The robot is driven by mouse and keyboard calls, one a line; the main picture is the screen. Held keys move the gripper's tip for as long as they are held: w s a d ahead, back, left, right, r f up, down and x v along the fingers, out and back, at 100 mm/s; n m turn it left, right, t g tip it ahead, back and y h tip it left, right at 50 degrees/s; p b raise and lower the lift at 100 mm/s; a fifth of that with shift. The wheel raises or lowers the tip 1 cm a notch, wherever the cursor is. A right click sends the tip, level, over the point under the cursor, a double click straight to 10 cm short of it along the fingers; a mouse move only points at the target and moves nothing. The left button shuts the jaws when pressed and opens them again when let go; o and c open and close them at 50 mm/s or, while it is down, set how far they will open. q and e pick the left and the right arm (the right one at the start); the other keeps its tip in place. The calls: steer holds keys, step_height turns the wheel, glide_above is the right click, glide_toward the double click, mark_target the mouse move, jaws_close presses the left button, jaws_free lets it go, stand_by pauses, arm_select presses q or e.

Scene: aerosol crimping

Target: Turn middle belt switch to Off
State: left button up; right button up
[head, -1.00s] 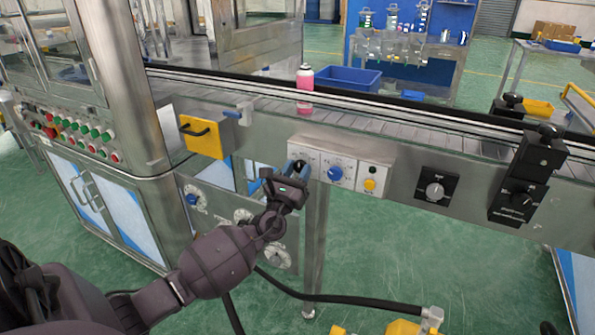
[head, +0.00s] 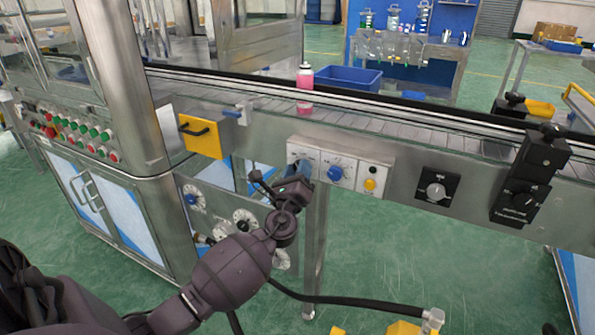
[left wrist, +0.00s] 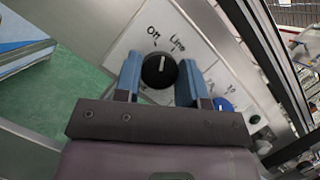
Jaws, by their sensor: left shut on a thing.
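The black round switch knob (left wrist: 159,76) is on the white control box (head: 348,150) on the front of the conveyor. In the left wrist view, "Off" and "Line" are printed above it, and its white mark points up, roughly between the two words. My left gripper (head: 300,172) reaches the left end of the box, with its blue fingers on either side of the knob and shut on it. In the head view, the gripper mostly hides the knob. My right gripper is not in view.
A blue knob (head: 335,173) and a yellow button (head: 370,184) sit right of the black knob. A yellow box with a handle (head: 201,137) juts out on the left. A pink bottle (head: 305,88) stands on the belt. A black dial (head: 436,191) is further right.

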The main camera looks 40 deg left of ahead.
arm_select(q)
steer(key=shift+n+g+y, duration=0.6)
steer(key=shift+n+g, duration=0.2)
steer(key=shift+n, duration=1.3)
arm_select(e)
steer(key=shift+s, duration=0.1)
arm_select(q)
steer(key=shift+n+p, duration=0.3)
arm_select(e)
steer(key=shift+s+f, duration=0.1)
arm_select(q)
steer(key=o, duration=0.9)
steer(key=shift+d, duration=0.1)
steer(key=v, duration=1)
steer(key=shift+s+d, duration=0.2)
steer(key=shift+s, duration=0.15)
